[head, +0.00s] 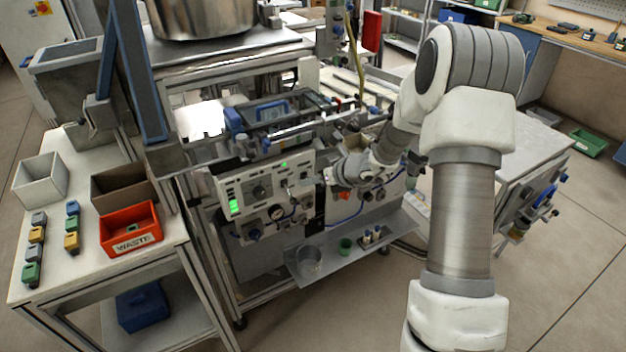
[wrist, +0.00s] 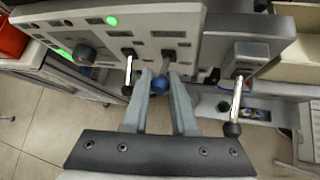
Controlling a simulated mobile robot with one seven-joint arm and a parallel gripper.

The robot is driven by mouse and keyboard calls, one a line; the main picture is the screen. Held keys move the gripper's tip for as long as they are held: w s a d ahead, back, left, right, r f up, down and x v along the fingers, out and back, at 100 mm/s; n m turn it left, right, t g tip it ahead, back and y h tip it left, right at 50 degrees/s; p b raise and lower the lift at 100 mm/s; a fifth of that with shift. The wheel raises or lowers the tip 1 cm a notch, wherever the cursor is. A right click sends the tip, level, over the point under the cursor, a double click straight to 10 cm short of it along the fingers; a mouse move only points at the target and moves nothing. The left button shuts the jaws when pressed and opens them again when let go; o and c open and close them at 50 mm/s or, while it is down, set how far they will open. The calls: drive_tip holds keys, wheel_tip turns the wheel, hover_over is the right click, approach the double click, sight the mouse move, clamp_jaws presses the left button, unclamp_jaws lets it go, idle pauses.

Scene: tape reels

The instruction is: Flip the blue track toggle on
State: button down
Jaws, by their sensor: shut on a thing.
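The blue track toggle shows in the wrist view as a round blue knob (wrist: 159,86) on a short metal stem below the control panel (wrist: 150,22). My gripper (wrist: 160,82) is shut on it, one finger on each side of the knob. Whether the toggle stands on or off cannot be told. In the head view my gripper (head: 322,179) is at the right part of the white control panel (head: 232,187), and the blue knob cannot be made out there.
A black-tipped toggle (wrist: 128,75) is close to the left of my fingers, and a larger lever (wrist: 235,110) stands to the right. A shelf (head: 335,262) with a green cup (head: 346,246) is below the panel. A red waste bin (head: 131,229) is on the left table.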

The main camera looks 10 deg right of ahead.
drive_tip(key=c, duration=0.7)
unclamp_jaws()
drive_tip(key=p+v, duration=0.1)
drive_tip(key=v, duration=1.6)
drive_tip(key=shift+s+r+p, duration=0.15)
drive_tip(key=shift+r+p, duration=0.1)
drive_tip(key=shift+p, duration=0.1)
